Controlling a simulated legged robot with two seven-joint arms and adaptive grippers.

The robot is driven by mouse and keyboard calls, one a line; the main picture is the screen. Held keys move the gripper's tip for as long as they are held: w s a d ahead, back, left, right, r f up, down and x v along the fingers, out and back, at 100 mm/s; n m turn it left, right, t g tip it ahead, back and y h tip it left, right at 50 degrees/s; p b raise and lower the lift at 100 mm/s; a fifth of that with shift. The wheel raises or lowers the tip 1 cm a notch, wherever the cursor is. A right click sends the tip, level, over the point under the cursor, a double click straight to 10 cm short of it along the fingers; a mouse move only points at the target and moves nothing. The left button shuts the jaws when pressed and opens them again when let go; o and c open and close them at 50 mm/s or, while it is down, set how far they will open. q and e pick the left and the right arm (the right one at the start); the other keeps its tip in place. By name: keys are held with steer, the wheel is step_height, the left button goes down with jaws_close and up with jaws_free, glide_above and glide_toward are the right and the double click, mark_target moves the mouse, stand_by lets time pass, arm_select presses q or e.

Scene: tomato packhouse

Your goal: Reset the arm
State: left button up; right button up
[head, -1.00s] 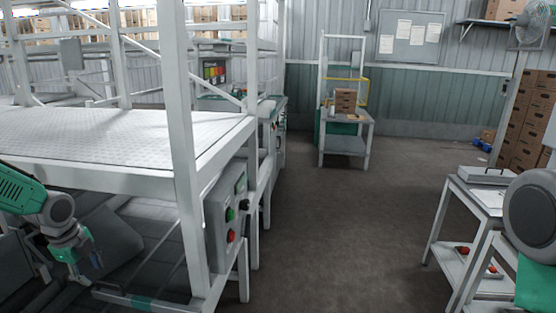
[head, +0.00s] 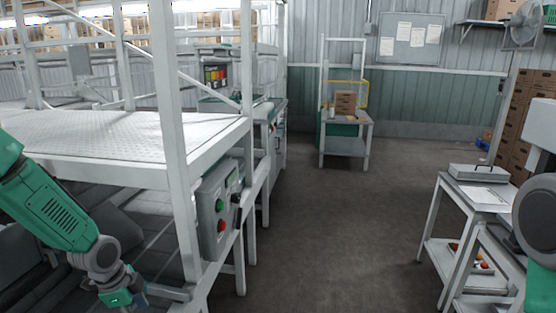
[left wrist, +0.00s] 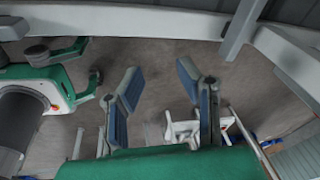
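My left arm enters at the lower left of the head view, bent downward. My left gripper (head: 135,298) hangs low beside the white frame and is partly cut off by the bottom edge. In the left wrist view my left gripper (left wrist: 162,95) has its two blue-padded fingers spread wide with nothing between them. My right arm shows only in part at the right edge of the head view. My right gripper cannot be made out.
A white metal frame with a perforated deck (head: 120,135) stands close on the left. Its control box (head: 217,210) has green and red buttons. A white cart (head: 440,215) stands at right, a small table (head: 345,130) farther back. The aisle floor (head: 330,220) is clear.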

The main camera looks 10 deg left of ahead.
arm_select(q)
steer(key=s+d+f+n+g, duration=0.1)
steer(key=s+d+f+n, duration=0.55)
steer(key=s+d, duration=0.5)
steer(key=s+d+f+n, duration=0.1)
steer(key=s+n, duration=0.2)
steer(key=s, duration=0.5)
steer(key=s+f+n+y, duration=0.1)
steer(key=s+n, duration=0.3)
steer(key=s, duration=0.4)
steer(key=shift+s+d+f+g, duration=0.15)
steer(key=shift+d+f+g, duration=0.15)
steer(key=shift+d+f, duration=0.05)
arm_select(e)
steer(key=shift+f, duration=0.1)
